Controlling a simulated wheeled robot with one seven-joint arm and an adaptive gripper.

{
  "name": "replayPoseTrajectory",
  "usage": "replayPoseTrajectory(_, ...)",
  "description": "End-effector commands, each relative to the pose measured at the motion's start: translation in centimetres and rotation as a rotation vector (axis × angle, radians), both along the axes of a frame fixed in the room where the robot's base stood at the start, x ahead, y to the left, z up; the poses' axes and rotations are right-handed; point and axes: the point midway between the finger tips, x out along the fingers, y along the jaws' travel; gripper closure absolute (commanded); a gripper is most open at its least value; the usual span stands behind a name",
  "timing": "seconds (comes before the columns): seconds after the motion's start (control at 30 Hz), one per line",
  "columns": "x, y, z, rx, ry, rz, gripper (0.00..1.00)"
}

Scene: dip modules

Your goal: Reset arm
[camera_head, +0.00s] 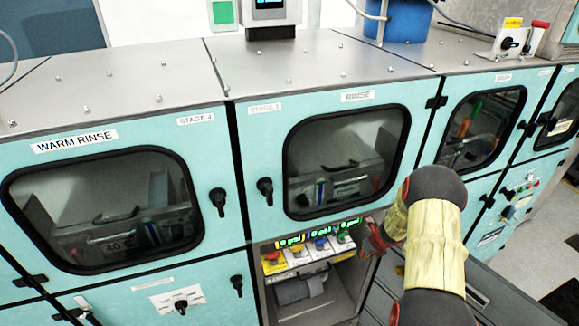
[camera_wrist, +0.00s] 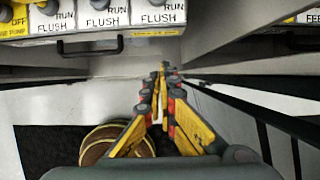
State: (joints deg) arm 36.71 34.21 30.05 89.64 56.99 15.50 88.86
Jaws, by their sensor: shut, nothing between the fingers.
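My gripper (camera_head: 371,240) is at the right edge of an open bay (camera_head: 312,309) below the RINSE window (camera_head: 347,160). Its fingers, yellow, dark and red, come together in the wrist view (camera_wrist: 163,72), with nothing held between them. My yellow-sleeved arm reaches in from the lower right and hides part of the cabinet front. A control panel (camera_head: 300,255) with coloured knobs and green displays sits at the top of the bay, left of my gripper. In the wrist view its white RUN/FLUSH plates (camera_wrist: 105,14) are at the upper left, apart from the fingertips.
A WARM RINSE cabinet (camera_head: 105,205) with a window and black latch knobs (camera_head: 265,187) stands left. Another windowed cabinet (camera_head: 480,130) stands right. A blue container (camera_head: 398,20) and a red-handled box (camera_head: 520,38) sit on top. Grey floor (camera_head: 530,235) is open at the right.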

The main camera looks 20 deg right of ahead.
Motion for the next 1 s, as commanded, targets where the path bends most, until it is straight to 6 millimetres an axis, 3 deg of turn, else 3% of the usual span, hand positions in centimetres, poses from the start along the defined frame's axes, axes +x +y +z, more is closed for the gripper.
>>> replayPoseTrajectory(0.17,0.0,0.1,0.0,-0.015,0.0,0.043,1.0)
replayPoseTrajectory(0.3,-0.3,1.3,-0.2,-0.041,0.003,0.231,1.0)
replayPoseTrajectory(0.47,-3.7,5.1,-1.2,-0.042,0.037,0.567,1.0)
replayPoseTrajectory(0.53,-5.0,6.5,-0.4,-0.049,0.038,0.714,1.0)
replayPoseTrajectory(0.77,-8.4,11.5,6.1,-0.12,0.002,1.253,1.0)
replayPoseTrajectory(1.0,-12.1,17.2,15.3,-0.251,-0.046,1.813,1.0)
